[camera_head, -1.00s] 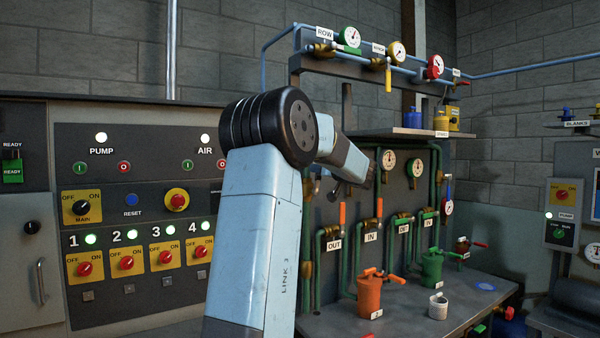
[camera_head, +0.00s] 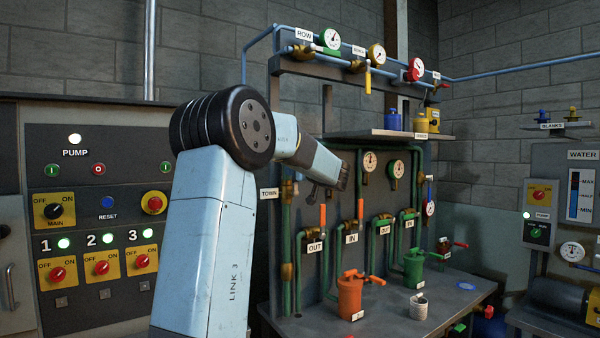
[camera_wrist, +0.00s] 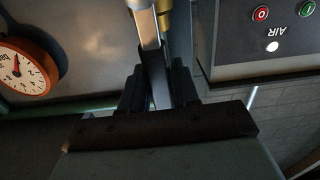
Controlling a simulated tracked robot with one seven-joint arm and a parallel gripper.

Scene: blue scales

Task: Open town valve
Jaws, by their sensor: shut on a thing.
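The TOWN label (camera_head: 269,193) shows on the pipe rack, just left of a green pipe, in the head view. My gripper (camera_head: 314,190) is beside this pipe, partly hidden by my own arm. In the wrist view my gripper (camera_wrist: 158,88) is shut on a pale metal lever (camera_wrist: 148,28), which lies between its dark fingers. A brass fitting (camera_wrist: 166,20) shows behind the lever. I take the lever to be the town valve's handle. How far it is turned cannot be told from these frames.
An orange-rimmed gauge (camera_wrist: 22,66) is close beside the gripper. A shelf (camera_head: 375,134) is above. Orange and green pots (camera_head: 349,298) stand on the bench (camera_head: 400,325). The switch panel (camera_head: 90,215) is left.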

